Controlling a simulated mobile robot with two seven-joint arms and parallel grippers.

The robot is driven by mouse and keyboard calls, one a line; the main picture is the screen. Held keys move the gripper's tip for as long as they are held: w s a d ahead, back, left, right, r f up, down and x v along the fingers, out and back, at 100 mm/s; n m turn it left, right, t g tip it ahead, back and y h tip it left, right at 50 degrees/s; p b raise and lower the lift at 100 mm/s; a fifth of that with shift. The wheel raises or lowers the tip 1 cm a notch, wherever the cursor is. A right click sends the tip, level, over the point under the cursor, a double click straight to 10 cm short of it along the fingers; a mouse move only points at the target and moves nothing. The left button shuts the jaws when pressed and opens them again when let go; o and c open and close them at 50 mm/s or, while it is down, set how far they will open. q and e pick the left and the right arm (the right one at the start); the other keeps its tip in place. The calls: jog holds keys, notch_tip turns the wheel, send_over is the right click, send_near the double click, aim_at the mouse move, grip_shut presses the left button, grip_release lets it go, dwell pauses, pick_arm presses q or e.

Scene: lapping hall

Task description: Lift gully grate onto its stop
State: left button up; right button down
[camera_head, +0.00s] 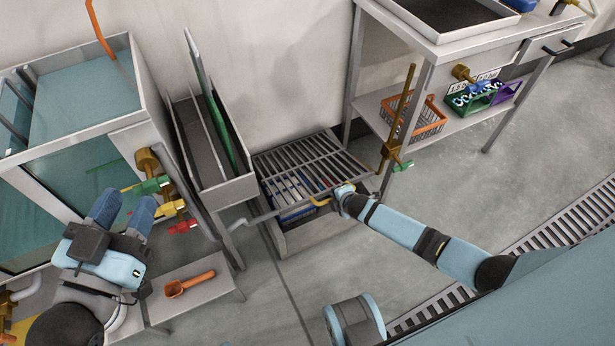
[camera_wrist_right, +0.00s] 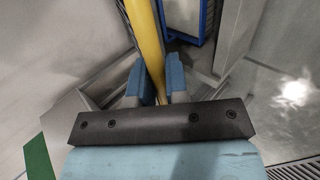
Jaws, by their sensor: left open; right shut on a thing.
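The grey barred gully grate (camera_head: 318,158) lies over a low pale gully box (camera_head: 325,232) by the wall; blue parts (camera_head: 295,212) show under and through its bars. I cannot tell how far it is tilted. A yellow handle (camera_head: 321,202) is at its near edge. My right gripper (camera_head: 342,196) is at this handle, shut on it; in the right wrist view the yellow bar (camera_wrist_right: 148,45) runs between the fingers (camera_wrist_right: 158,82). My left gripper (camera_head: 124,208) is open and empty, left of the grate, near the tank. I cannot make out the stop.
A narrow grey trough (camera_head: 232,190) with a green sheet stands left of the grate. The tank's coloured valves (camera_head: 165,208) are beside my left gripper. An orange scoop (camera_head: 190,284) lies on a low bench. A table with an orange basket (camera_head: 412,115) stands right.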

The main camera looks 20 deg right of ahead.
jog(key=r+p, duration=0.1)
jog(key=w+r+p, duration=0.1)
jog(key=r, duration=0.1)
jog(key=w+r+p, duration=0.1)
jog(key=p, duration=0.1)
jog(key=shift+w+a+r, duration=0.1)
jog(key=shift+w+r, duration=0.1)
jog(key=shift+r, duration=0.3)
jog(key=shift+w+a+r+p, duration=0.1)
jog(key=shift+w+r+p, duration=0.7)
jog(key=shift+r, duration=0.35)
jog(key=shift+w+r+p, duration=0.75)
jog(key=shift+w+r, duration=0.05)
jog(key=shift+r, duration=0.4)
